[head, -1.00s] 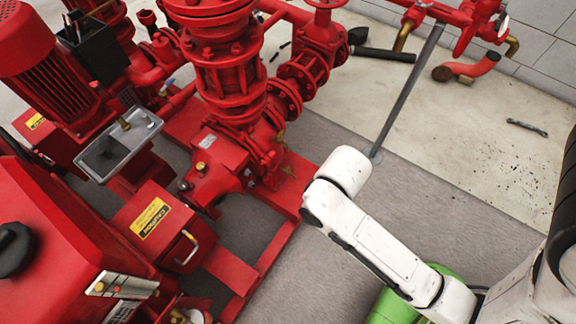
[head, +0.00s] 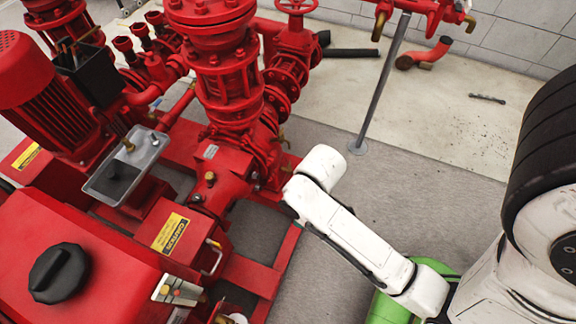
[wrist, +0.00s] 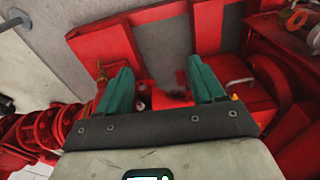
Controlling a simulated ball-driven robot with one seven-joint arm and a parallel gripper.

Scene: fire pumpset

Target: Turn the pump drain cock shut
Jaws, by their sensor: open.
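The red pump (head: 222,170) stands on its red base frame, left of my arm in the head view. Small brass fittings show on it, one on its near side (head: 209,177) and one at its right side (head: 287,168). I cannot tell for sure which is the drain cock.
Red frame rails (wrist: 140,20) cross beyond the fingers. A grey pole (head: 382,88) stands behind my arm.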

